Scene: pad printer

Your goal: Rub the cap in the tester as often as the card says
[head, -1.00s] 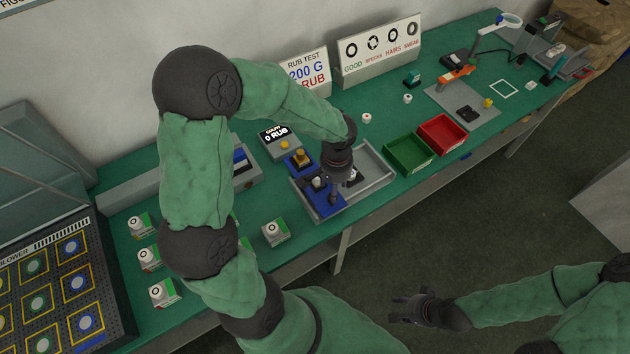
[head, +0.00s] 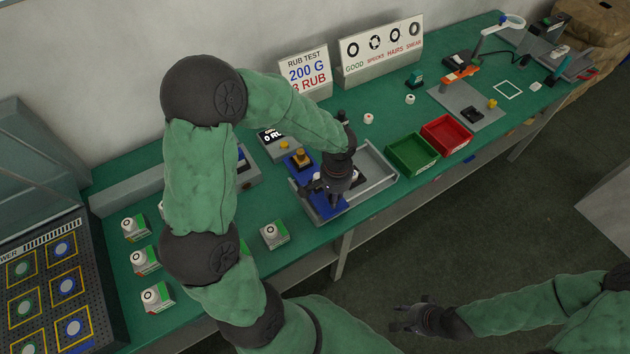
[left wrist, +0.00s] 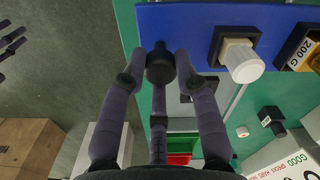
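The card (head: 304,74) stands at the back and reads RUB TEST, 200 G and what looks like 3 RUB. The counter (head: 285,147) is partly hidden by my left arm. The tester's blue base (left wrist: 200,25) fills the top of the left wrist view. A white cap (left wrist: 245,62) sits in a black holder on it, beside a weight marked 200 G (left wrist: 308,47). My left gripper (left wrist: 160,65) has its fingers around a black knob (left wrist: 160,70) at the base's edge; firm contact is unclear. My right gripper (head: 402,314) is open and empty, away from the bench.
Several capped blocks, one at the front (head: 275,235), stand left. Two loose white caps (head: 368,118) lie behind the bins. A dark rack (head: 95,290) is at lower left.

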